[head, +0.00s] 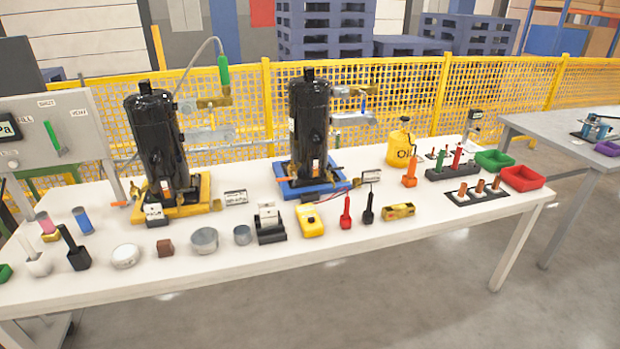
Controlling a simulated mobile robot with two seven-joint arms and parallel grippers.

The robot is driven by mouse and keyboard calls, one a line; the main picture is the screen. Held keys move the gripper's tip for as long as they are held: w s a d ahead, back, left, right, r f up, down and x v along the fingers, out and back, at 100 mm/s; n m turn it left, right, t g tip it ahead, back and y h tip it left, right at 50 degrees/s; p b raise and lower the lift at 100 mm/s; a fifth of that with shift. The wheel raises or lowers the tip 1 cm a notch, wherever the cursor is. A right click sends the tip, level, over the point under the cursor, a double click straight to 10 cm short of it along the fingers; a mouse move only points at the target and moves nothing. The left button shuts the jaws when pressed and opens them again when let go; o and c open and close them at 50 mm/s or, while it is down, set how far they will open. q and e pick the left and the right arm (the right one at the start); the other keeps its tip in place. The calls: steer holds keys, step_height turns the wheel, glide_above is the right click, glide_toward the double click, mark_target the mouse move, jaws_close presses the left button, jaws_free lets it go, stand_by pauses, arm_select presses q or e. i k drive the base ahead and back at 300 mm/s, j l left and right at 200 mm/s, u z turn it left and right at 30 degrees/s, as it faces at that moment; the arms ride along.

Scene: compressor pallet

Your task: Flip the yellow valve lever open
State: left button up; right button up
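I cannot make out a lever that is clearly yellow on any valve. A brass-coloured valve body (214,102) sits on the pipework right of the left black compressor (155,135), with an upright green handle (223,70) above it and a grey hose running to it. A green lever (52,138) is on the grey panel at the left. Neither of my grippers shows.
The white table (330,245) carries a yellow oil can (401,150), cups, tools, a yellow meter (310,221), and green (494,160) and red (523,178) bins. A yellow mesh fence (400,95) stands behind. A grey table (570,125) is at right. The floor in front is clear.

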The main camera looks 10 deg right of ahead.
mark_target(211, 105)
steer(key=j+z, duration=0.15)
steer(key=j, duration=0.35)
steer(key=k+j+z, duration=0.15)
steer(key=j, duration=0.3)
steer(key=j+z, duration=0.15)
steer(key=j, duration=0.35)
steer(key=j+z, duration=0.1)
steer(key=j, duration=0.4)
steer(key=k+j, duration=0.1)
steer(key=j, duration=0.45)
steer(key=j+z, duration=0.15)
steer(key=j, duration=0.35)
steer(key=k+j, duration=0.15)
steer(key=j, duration=0.35)
steer(key=j+z, duration=0.15)
steer(key=j, duration=0.35)
steer(key=k+j+z, duration=0.1)
steer(key=j, duration=0.4)
steer(key=i, duration=0.9)
